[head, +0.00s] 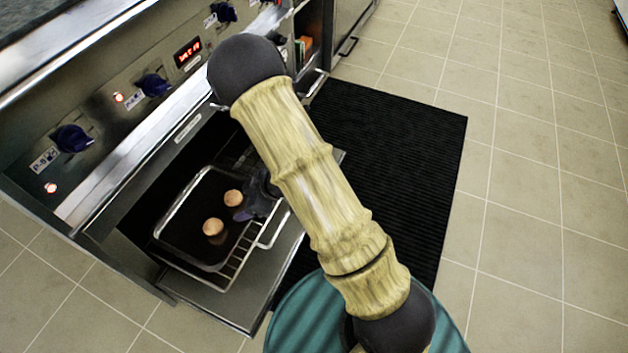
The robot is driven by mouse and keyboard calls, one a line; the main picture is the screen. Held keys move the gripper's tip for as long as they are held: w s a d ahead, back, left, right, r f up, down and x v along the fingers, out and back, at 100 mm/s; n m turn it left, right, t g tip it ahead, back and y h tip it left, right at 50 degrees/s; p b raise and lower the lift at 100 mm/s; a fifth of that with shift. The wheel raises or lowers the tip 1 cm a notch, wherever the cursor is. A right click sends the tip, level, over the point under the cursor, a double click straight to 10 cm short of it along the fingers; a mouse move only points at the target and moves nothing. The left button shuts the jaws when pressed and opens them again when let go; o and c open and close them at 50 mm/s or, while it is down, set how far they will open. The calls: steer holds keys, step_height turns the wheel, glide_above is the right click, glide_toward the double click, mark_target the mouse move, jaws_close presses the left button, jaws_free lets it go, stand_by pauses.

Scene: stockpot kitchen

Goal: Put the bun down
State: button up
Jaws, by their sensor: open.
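Two small round tan buns sit on a dark baking tray (176,232) with a pale metal rim. One bun (213,228) lies nearer the front left of the tray. The other bun (233,197) is right beside the fingertips of my gripper (246,203). My gripper is dark, low over the right part of the tray, and open. My arm hides part of it, and I cannot tell whether a finger touches the bun.
The tray rests on a wire rack (238,264) pulled out over the lowered oven door (225,300). The stove front with blue knobs (73,138) rises above the oven opening. A black ribbed mat (400,140) covers the floor to the right; tiles beyond are clear.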

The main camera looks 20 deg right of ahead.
steer(key=w+d+r+m+t+h, duration=0.1)
steer(key=d+r+m+t+h, duration=0.1)
steer(key=d+r+m+h, duration=0.75)
steer(key=s+d+r+m+g+y, duration=0.1)
steer(key=s+d+r+m, duration=0.1)
steer(key=s+d+r, duration=0.2)
steer(key=s+d+r+m+g, duration=0.2)
steer(key=s+d+r, duration=0.2)
steer(key=s, duration=0.5)
steer(key=shift+d+r+y, duration=0.35)
steer(key=shift+d+r, duration=0.05)
steer(key=shift+d, duration=0.05)
